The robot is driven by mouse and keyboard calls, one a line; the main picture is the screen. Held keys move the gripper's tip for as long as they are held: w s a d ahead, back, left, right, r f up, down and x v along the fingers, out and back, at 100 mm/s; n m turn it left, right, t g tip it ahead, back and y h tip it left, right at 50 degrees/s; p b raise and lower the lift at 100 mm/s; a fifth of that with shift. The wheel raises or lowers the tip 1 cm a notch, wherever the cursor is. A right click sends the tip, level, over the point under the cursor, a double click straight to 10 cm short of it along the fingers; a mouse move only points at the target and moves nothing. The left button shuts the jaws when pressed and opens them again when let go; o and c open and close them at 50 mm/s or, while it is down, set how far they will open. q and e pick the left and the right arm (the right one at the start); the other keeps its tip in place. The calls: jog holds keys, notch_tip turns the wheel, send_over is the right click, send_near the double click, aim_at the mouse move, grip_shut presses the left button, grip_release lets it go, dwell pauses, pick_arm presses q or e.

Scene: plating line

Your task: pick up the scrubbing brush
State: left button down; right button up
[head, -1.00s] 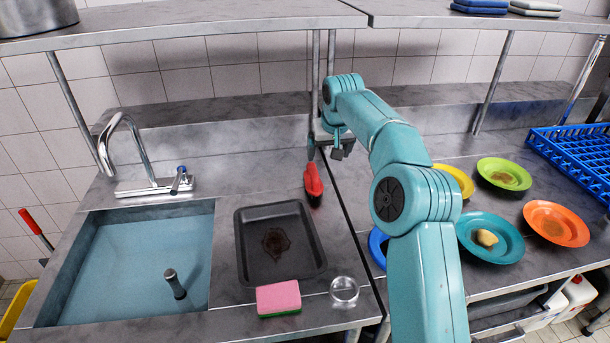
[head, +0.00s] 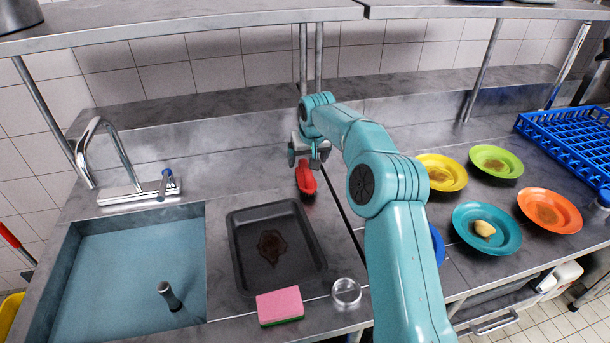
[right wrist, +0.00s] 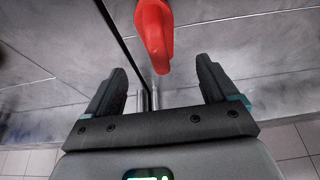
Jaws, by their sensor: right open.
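The scrubbing brush (head: 306,180) has a red handle and dark bristles and lies on the steel counter behind the baking tray. In the right wrist view its red handle end (right wrist: 154,32) points in between the fingers from the top. My right gripper (head: 308,160) is just above and behind the brush's far end in the head view. In the right wrist view the gripper (right wrist: 157,82) is open and empty, with one finger on each side of the handle's line. The near part of the brush is cut off there. My left gripper is not in view.
A dark baking tray (head: 234,262) with a brown stain lies in front of the brush. A pink sponge (head: 279,304) and a glass (head: 346,293) stand nearer. The sink (head: 130,265) is at left. Coloured plates, such as the orange plate (head: 562,222), lie at right. A steel shelf (head: 200,22) hangs above.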

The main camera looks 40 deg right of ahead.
aim_at(307, 168)
jog(key=x, duration=0.3)
jog(key=shift+w+a, duration=0.1)
jog(key=shift+w, duration=0.05)
jog(key=shift+d+f+p, duration=0.2)
jog(key=shift+f+p, duration=0.2)
jog(key=x, duration=0.2)
jog(key=p+x, duration=0.1)
jog(key=x, duration=0.1)
jog(key=shift+s, duration=0.25)
jog(key=shift+w+f, duration=0.1)
jog(key=shift+f, duration=0.35)
jog(key=shift+r, duration=0.15)
jog(key=shift+c, duration=0.7)
jog(key=c, duration=1.1)
jog(key=shift+o, duration=0.2)
